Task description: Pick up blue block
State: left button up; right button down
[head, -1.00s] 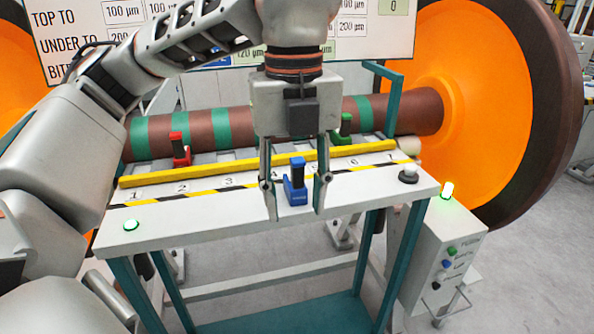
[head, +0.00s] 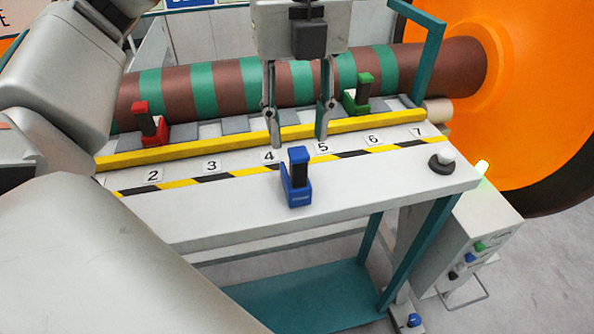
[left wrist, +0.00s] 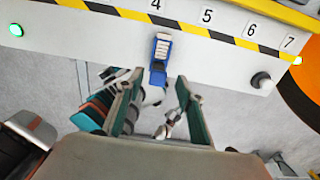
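The blue block (head: 297,186) stands upright on the white table top, in front of the black-and-yellow stripe near numbers 4 and 5. It has a dark face and a low foot. My left gripper (head: 298,142) is open and empty, its two fingers pointing down; in the head view its tips appear just above and behind the block. In the left wrist view the blue block (left wrist: 160,58) lies just beyond the open fingertips of my left gripper (left wrist: 153,78), about between them. My right gripper is not in view.
A red block (head: 150,125) and a green block (head: 358,95) stand behind the yellow rail (head: 240,143). The brown-and-green axle (head: 210,85) runs behind them. A white-topped black knob (head: 442,161) is at the table's right end. The front table top is otherwise clear.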

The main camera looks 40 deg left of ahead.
aim_at(297, 150)
pick_arm(q)
jog(key=shift+s+f, duration=0.15)
jog(key=shift+f, duration=3.05)
grip_shut()
